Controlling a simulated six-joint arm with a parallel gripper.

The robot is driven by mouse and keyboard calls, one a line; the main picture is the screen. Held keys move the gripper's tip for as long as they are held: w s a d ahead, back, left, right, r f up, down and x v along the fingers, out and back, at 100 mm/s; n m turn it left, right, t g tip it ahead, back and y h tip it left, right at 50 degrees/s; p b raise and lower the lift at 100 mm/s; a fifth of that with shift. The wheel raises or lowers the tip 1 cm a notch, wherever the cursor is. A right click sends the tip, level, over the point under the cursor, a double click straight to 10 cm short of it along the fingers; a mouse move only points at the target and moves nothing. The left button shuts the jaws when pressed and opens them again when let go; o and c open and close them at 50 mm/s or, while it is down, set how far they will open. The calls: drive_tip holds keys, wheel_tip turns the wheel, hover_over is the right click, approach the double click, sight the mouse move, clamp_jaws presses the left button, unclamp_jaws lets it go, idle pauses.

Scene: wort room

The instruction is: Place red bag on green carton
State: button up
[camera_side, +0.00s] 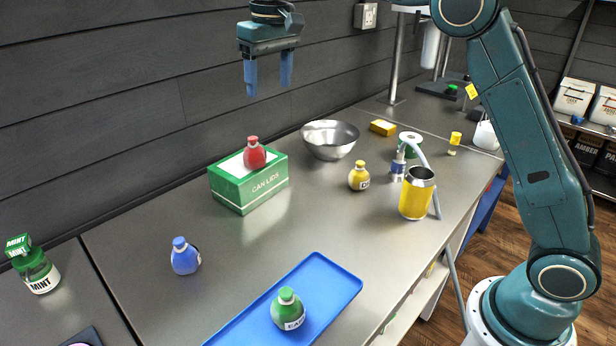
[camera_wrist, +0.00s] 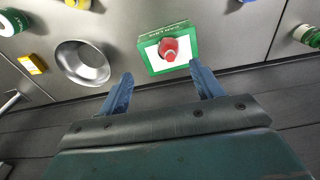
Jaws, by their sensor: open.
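The red bag (camera_side: 254,153) sits upright on top of the green carton (camera_side: 232,195), which is marked CAN LIDS and has a white top. In the wrist view the red bag (camera_wrist: 168,48) rests within the white top of the green carton (camera_wrist: 152,68), near its middle. My gripper (camera_side: 268,92) is high above the carton, apart from the bag, with its two blue fingers spread and nothing between them. In the wrist view my gripper (camera_wrist: 160,88) shows its open fingers on either side below the carton.
A steel bowl (camera_side: 330,139) stands right of the carton, with a yellow bag (camera_side: 358,177) and a yellow can (camera_side: 416,196) farther right. A blue bag (camera_side: 185,257) stands at front left. A blue tray (camera_side: 333,287) holds a green bag (camera_side: 288,310). The counter between them is clear.

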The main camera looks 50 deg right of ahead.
drive_tip(key=s+d+r+t, duration=0.1)
drive_tip(key=s+d+r, duration=0.1)
drive_tip(key=s, duration=0.7)
drive_tip(key=s+d+r+t, duration=0.1)
drive_tip(key=s+d+r, duration=0.1)
drive_tip(key=s, duration=0.7)
drive_tip(key=s+f+t, duration=0.1)
drive_tip(key=s+f, duration=0.4)
drive_tip(key=s, duration=0.4)
drive_tip(key=s+d+f+t, duration=0.1)
drive_tip(key=s+f, duration=0.4)
drive_tip(key=s, duration=0.4)
drive_tip(key=shift+d+t, duration=0.2)
drive_tip(key=shift+t, duration=0.1)
